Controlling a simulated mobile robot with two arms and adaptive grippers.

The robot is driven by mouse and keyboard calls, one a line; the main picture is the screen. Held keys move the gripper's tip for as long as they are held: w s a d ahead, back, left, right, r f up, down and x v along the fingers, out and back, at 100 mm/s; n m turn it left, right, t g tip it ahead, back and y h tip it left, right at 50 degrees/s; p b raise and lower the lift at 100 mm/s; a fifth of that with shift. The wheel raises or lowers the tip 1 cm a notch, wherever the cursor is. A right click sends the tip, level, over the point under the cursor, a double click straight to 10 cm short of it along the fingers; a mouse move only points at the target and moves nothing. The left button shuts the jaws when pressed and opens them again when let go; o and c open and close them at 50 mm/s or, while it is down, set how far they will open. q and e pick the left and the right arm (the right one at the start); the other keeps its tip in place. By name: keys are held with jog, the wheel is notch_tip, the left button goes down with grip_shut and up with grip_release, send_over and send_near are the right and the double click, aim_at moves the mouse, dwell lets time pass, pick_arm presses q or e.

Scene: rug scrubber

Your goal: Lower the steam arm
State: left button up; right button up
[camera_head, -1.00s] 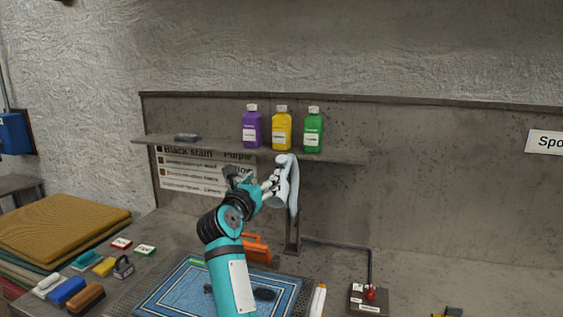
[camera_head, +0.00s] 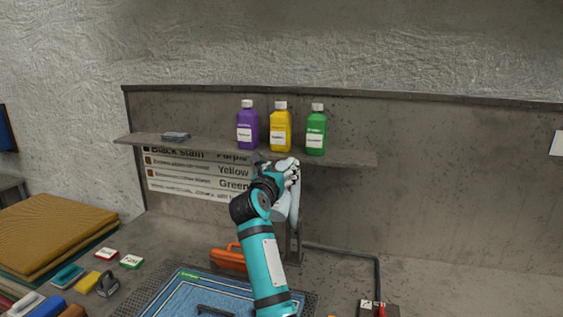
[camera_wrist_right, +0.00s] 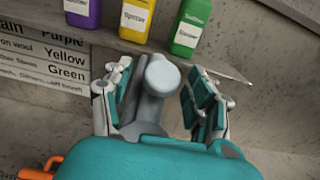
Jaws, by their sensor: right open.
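The steam arm (camera_head: 295,208) is a pale grey, rounded arm that stands raised on a dark post behind the rug, under the shelf. My right gripper (camera_head: 284,169) is at its top end and partly covers it. In the right wrist view, the rounded top of the steam arm (camera_wrist_right: 162,76) sits between the two spread fingers of my right gripper (camera_wrist_right: 159,84). The fingers are open, with a visible gap on the right side; contact on the left side is unclear. My left gripper is not in view.
A shelf (camera_head: 345,157) just above my gripper carries purple (camera_head: 247,128), yellow (camera_head: 281,130) and green (camera_head: 316,132) bottles. A blue rug (camera_head: 190,298) and an orange tool (camera_head: 228,258) lie below. Brushes and folded rugs (camera_head: 48,232) are at left. Bench at right is mostly clear.

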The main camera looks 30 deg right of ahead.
jog(key=shift+w+d, duration=0.45)
jog(key=shift+d, duration=0.05)
jog(key=shift+s+r, duration=0.1)
jog(key=shift+s, duration=0.05)
jog(key=shift+s+a, duration=0.1)
jog(key=shift+c, duration=0.8)
jog(key=c, duration=0.9)
grip_shut()
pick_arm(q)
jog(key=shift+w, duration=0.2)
